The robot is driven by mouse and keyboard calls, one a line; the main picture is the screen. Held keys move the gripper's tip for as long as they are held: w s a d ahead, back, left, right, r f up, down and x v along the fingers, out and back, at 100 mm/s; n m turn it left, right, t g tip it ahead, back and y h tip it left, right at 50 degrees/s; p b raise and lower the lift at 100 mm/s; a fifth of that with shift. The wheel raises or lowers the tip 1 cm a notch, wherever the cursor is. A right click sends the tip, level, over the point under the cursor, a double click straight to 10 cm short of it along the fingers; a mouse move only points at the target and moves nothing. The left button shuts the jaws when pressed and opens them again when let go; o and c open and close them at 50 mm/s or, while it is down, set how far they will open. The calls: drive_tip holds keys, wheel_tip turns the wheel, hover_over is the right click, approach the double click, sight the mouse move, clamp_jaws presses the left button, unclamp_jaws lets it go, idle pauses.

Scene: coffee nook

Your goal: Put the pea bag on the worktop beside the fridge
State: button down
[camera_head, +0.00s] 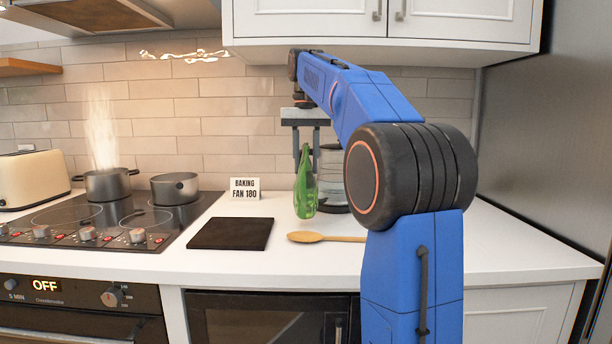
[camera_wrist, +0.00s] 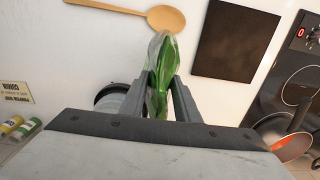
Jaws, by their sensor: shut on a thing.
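The pea bag (camera_head: 306,190) is a slim green pouch, hanging upright below my gripper (camera_head: 302,138). My gripper is shut on the bag's upper end, and the two grey fingers also pinch the green bag (camera_wrist: 160,95) in the wrist view. The bag is over the white worktop (camera_head: 440,250), behind the wooden spoon; I cannot tell whether its lower end touches the surface. The fridge (camera_head: 545,150) is the tall grey panel at the right of the head view. My forearm hides part of the worktop near it.
A wooden spoon (camera_head: 320,237) and a black board (camera_head: 231,233) lie in front of the bag. A glass vessel (camera_head: 333,185) stands just behind it. A sign (camera_head: 245,188) stands to the left, then the hob with a steaming pot (camera_head: 108,184). The worktop's right part looks clear.

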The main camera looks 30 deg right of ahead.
drive_tip(key=shift+w+d, duration=0.15)
drive_tip(key=shift+w, duration=0.05)
drive_tip(key=shift+f, duration=1.75)
drive_tip(key=c, duration=1.3)
unclamp_jaws()
drive_tip(key=shift+f, duration=0.1)
drive_tip(key=shift+c, duration=0.2)
